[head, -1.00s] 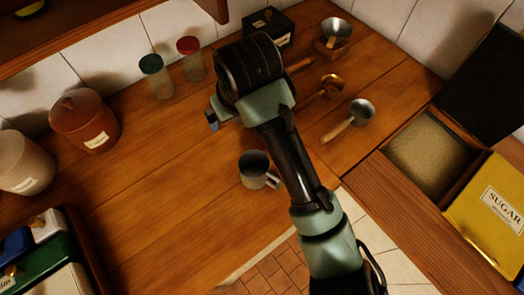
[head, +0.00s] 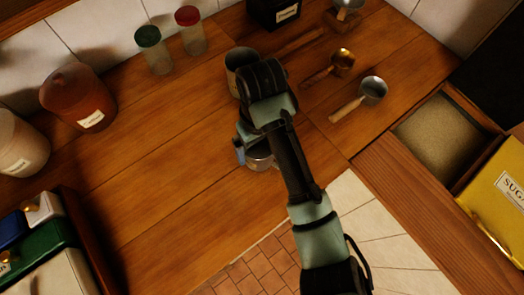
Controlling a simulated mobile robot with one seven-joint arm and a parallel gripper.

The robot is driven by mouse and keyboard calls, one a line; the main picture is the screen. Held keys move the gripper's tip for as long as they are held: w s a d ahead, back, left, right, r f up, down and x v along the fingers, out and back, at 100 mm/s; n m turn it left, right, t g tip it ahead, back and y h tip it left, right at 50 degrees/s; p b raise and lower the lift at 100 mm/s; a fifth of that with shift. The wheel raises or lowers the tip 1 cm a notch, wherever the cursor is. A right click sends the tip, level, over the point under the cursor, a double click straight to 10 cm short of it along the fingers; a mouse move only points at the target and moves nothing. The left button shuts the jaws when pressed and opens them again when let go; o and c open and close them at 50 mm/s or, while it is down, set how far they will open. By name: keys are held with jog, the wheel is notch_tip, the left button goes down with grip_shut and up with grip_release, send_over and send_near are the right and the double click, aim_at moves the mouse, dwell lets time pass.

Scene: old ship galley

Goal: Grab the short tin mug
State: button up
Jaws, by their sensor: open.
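A grey tin mug (head: 260,160) stands on the wooden counter near its front edge, partly hidden under my wrist. A second metal mug (head: 238,62) stands further back, partly hidden behind my arm, and looks taller. My gripper (head: 252,150) is open and reaches down over the nearer mug. One blue-tipped finger shows at the mug's left side; the other finger is hidden. I cannot tell whether the fingers touch the mug.
Metal scoops (head: 361,98) lie to the right, near a sugar bin (head: 438,135) and a yellow sugar box (head: 500,190). Lidded jars (head: 152,50) and a brown canister (head: 78,98) stand at the back left. The counter's left middle is clear.

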aim_at(259, 153)
notch_tip(259, 153, down, 3)
jog(key=shift+f, duration=0.2)
jog(key=shift+c, duration=0.2)
